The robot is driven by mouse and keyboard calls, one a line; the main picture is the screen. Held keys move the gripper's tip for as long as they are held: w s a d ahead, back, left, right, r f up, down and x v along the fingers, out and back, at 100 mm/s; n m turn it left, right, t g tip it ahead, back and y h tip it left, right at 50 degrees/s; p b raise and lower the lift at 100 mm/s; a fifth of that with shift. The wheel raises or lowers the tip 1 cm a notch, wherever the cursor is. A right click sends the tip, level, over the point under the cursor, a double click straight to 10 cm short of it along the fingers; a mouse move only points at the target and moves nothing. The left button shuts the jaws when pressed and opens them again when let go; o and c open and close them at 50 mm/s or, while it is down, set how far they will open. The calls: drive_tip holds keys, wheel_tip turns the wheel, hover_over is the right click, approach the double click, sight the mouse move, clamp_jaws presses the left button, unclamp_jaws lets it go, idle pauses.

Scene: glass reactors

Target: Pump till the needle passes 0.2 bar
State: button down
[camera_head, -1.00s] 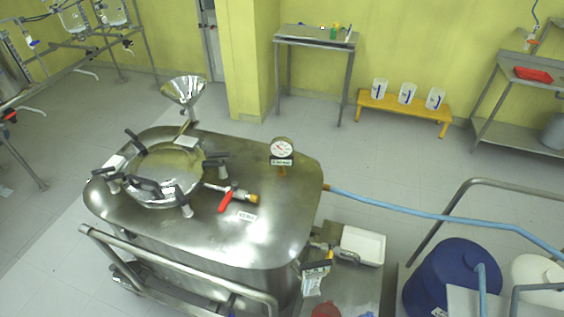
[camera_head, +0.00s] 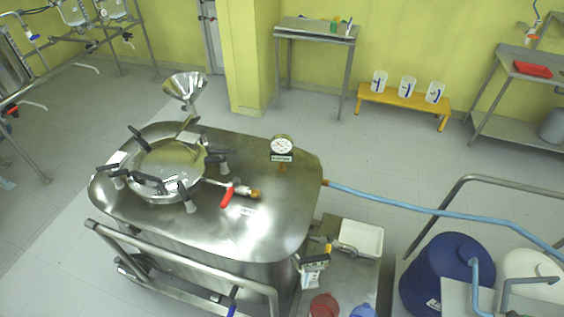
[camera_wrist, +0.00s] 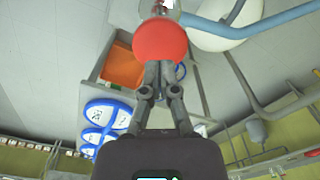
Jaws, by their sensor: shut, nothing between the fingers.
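The round pressure gauge (camera_head: 282,146) stands on top of the steel vessel (camera_head: 275,215) in the head view. Its white face is too small for the needle to be read. In the wrist view my gripper (camera_wrist: 158,68) is shut and empty, with its fingers together. A smooth, rounded red-orange thing (camera_wrist: 160,40) lies just beyond the fingertips; whether they touch it I cannot tell. A clear part shows behind it. I cannot tell whether it is the pump. My gripper is not visible in the head view.
A steel guard rail (camera_head: 185,262) runs along the vessel's front. A blue hose (camera_head: 420,210) leads right above a blue drum (camera_head: 437,275).

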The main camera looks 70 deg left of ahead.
drive_tip(key=shift+r, duration=0.1)
wheel_tip(320, 180, up, 6)
drive_tip(key=p, duration=0.6)
drive_tip(key=s+f+b, duration=0.2)
drive_tip(key=s+f, duration=0.1)
drive_tip(key=s, duration=1.2)
drive_tip(key=s+f+b, duration=0.2)
drive_tip(key=s+b, duration=0.1)
drive_tip(key=s, duration=1.2)
drive_tip(key=s+d+f+n+b, duration=0.1)
drive_tip(key=s+f+b, duration=0.2)
drive_tip(key=s, duration=1.2)
drive_tip(key=shift+s+f, duration=0.2)
drive_tip(key=shift+f, duration=0.1)
